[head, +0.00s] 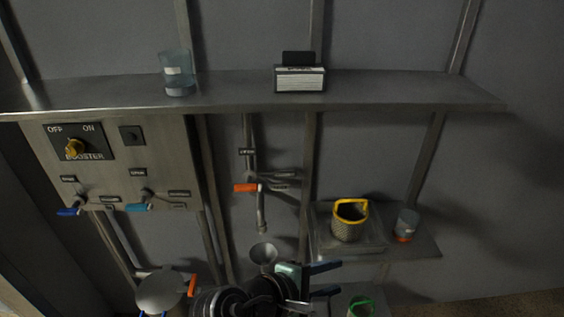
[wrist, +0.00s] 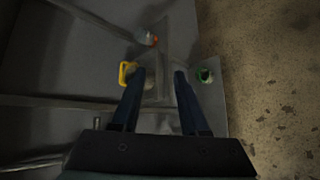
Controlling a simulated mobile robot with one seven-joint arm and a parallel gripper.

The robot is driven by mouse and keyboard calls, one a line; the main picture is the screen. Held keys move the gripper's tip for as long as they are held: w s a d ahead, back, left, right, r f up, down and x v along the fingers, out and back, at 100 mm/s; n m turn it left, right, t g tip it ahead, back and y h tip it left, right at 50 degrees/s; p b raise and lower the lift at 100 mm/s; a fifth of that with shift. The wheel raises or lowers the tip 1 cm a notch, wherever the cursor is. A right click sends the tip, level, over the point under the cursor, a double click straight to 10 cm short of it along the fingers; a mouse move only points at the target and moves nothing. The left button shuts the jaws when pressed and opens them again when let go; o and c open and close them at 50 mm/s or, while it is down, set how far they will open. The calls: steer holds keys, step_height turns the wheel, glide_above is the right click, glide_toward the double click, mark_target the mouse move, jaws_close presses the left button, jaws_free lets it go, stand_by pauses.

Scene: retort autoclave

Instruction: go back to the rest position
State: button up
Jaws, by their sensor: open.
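My gripper (head: 335,279) is at the lower middle of the head view, on the end of my dark arm. Its two blue fingers point right and stand apart, with nothing seen held between them. The gripper is below and left of a small side shelf (head: 420,246). In the wrist view the open fingers (wrist: 158,76) reach toward that shelf, and a yellow-handled mesh basket (head: 350,221) shows just beyond the left fingertip. A green-handled container (wrist: 204,76) is to the right of the right finger, apart from it.
A glass jar with orange contents (head: 405,226) stands beside the basket. The long upper shelf (head: 390,92) bears a glass beaker (head: 177,74) and a label box (head: 300,78). A valve pipe with an orange lever (head: 246,187), a funnel (head: 263,253) and a lidded pot (head: 160,291) are near my arm.

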steer(key=w+a+r+m+t+y, duration=0.25)
steer(key=w+r+t, duration=0.2)
steer(key=r, duration=0.65)
steer(key=w+a+r+m+t+y, duration=0.25)
steer(key=r+m+t, duration=0.2)
steer(key=r, duration=0.65)
steer(key=s+a+r+m+t+y, duration=0.1)
steer(key=s+r+m+t, duration=0.1)
steer(key=r, duration=0.7)
steer(key=s+a+r+m+t+y, duration=0.1)
steer(key=s+r+m+t+y, duration=0.1)
steer(key=s+r+t, duration=0.3)
steer(key=s+a+r+m+t+y, duration=0.1)
steer(key=s+r+t, duration=0.3)
steer(key=r, duration=0.9)
steer(key=s+m, duration=0.1)
steer(key=s, duration=0.2)
steer(key=shift+a+r+y, duration=0.2)
steer(key=shift+y, duration=0.2)
steer(key=shift+s, duration=0.15)
